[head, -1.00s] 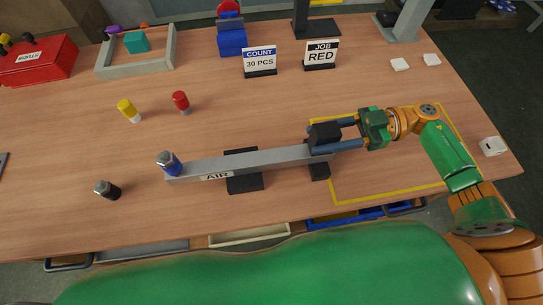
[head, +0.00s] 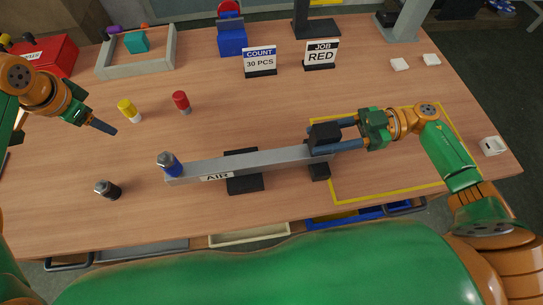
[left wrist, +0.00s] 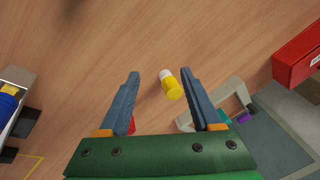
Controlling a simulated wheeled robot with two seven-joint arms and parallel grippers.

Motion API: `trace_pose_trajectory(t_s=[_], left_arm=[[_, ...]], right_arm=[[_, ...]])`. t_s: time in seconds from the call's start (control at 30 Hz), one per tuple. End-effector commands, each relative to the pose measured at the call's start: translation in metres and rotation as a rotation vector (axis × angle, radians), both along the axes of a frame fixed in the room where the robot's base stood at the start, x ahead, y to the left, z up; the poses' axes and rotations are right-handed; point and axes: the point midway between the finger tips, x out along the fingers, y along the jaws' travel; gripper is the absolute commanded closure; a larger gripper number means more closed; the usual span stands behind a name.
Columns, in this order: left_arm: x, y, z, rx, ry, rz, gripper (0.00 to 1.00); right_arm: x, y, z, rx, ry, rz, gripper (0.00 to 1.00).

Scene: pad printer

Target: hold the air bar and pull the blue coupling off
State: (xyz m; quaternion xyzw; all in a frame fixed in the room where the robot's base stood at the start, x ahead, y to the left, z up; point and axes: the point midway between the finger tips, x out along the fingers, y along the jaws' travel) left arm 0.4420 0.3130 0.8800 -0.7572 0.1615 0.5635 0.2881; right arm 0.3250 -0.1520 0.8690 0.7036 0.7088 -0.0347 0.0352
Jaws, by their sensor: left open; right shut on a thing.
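The grey air bar (head: 270,160), labelled AIR, lies across the front middle of the table on black supports. The blue coupling (head: 170,164) sits at the bar's left end; part of it also shows at the left edge of the left wrist view (left wrist: 8,104). My right gripper (head: 330,140) is shut on the black block (head: 325,133) at the bar's right end. My left gripper (head: 110,128) is over the table's left side, up and left of the blue coupling and apart from it. In the left wrist view its fingers (left wrist: 160,95) are spread with nothing gripped.
A grey tray (head: 110,72), red box (head: 58,58) and two signs (head: 260,61) are behind. The table between bar and signs is clear.

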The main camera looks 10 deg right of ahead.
Motion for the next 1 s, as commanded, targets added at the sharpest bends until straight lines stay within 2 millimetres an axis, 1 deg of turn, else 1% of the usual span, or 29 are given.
trace_pose_trajectory(t_s=[0.03,0.07,0.1,0.17,0.2,0.27,0.3,0.4,0.5,0.57,0.67,0.9,1.0], left_arm=[[0.000,-0.031,0.014,-0.044,0.001,-0.057,0.35],[-0.003,-0.050,0.022,-0.070,0.014,-0.092,0.35],[-0.011,-0.074,0.033,-0.097,0.036,-0.138,0.35],[-0.026,-0.105,0.047,-0.120,0.078,-0.207,0.35],[-0.040,-0.122,0.056,-0.123,0.115,-0.251,0.35],[-0.061,-0.140,0.066,-0.110,0.170,-0.304,0.35],[-0.074,-0.149,0.072,-0.094,0.206,-0.333,0.35],[-0.102,-0.157,0.081,-0.047,0.283,-0.373,0.35],[-0.115,-0.159,0.083,-0.020,0.322,-0.387,0.35],[-0.118,-0.159,0.079,-0.015,0.331,-0.388,0.35],[-0.118,-0.159,0.064,-0.015,0.335,-0.386,0.35],[-0.118,-0.159,0.018,-0.018,0.335,-0.388,0.35],[-0.118,-0.159,0.005,-0.019,0.333,-0.388,0.35]], right_arm=[[-0.001,0.000,-0.004,-0.009,0.005,0.000,1.00],[-0.001,0.000,-0.004,-0.009,0.005,0.000,1.00],[-0.001,0.000,-0.004,-0.009,0.005,0.000,1.00],[-0.001,0.000,-0.004,-0.009,0.005,0.000,1.00],[-0.001,0.000,-0.003,-0.009,0.005,0.000,1.00],[-0.001,0.000,-0.003,-0.009,0.005,0.000,1.00],[0.000,0.000,-0.003,-0.009,0.005,0.000,1.00],[0.000,0.000,-0.003,-0.009,0.004,0.000,1.00],[0.000,0.000,-0.003,-0.009,0.004,0.000,1.00],[0.000,0.000,-0.003,-0.009,0.004,0.000,1.00],[0.000,0.000,-0.003,-0.009,0.003,0.000,1.00],[0.000,0.000,-0.003,-0.009,0.003,-0.001,1.00],[0.000,0.000,-0.003,-0.009,0.003,-0.001,1.00]])
